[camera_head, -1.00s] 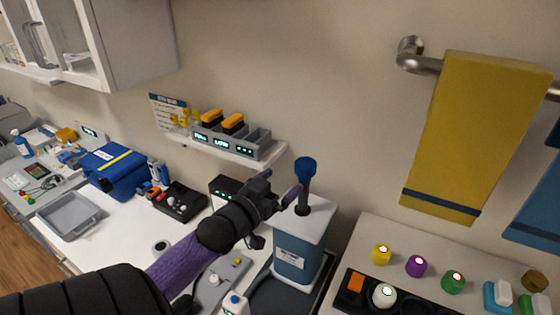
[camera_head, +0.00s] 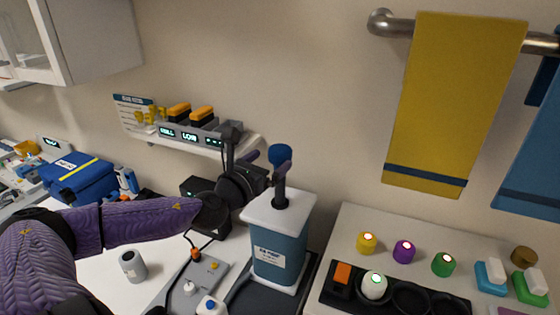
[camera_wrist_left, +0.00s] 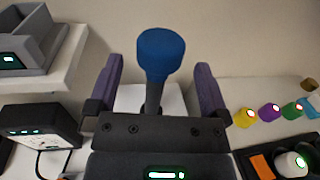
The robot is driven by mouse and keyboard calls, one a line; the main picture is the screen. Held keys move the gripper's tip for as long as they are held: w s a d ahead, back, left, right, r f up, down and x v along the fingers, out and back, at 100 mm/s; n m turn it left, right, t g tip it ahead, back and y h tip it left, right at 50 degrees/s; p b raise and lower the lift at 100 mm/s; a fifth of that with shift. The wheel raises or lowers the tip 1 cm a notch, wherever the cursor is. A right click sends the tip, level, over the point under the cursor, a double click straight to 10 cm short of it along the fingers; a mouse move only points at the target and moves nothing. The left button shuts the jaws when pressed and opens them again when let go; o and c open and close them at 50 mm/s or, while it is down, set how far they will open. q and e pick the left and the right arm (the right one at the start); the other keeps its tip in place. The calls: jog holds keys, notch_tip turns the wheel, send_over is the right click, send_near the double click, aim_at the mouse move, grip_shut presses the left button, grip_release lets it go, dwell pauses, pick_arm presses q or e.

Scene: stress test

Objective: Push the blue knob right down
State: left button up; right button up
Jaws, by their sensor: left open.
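The blue knob (camera_head: 280,155) tops a dark stem standing up from the white lid of a blue-and-white box (camera_head: 279,255). In the left wrist view the knob (camera_wrist_left: 160,50) stands upright between and beyond the two purple fingers, with a gap on each side. My left gripper (camera_head: 246,155) is open, at about knob height and just left of it in the head view. In the left wrist view the left gripper (camera_wrist_left: 158,88) holds nothing. Part of the stem is hidden behind the gripper's body there. My right gripper is in neither view.
A wall shelf (camera_head: 208,146) with grey bins is close behind my left gripper. A dark box with a lit display (camera_wrist_left: 38,130) sits left of the knob's box. A black tray (camera_head: 390,300) and coloured buttons are on the right. A yellow towel (camera_head: 450,105) hangs above.

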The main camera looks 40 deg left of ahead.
aim_at(273, 158)
pick_arm(q)
jog(key=w, duration=0.3)
jog(key=shift+w+a+r, duration=0.1)
jog(key=shift+w+a, duration=0.05)
jog(key=shift+a, duration=0.15)
jog(key=shift+w, duration=0.6)
grip_shut()
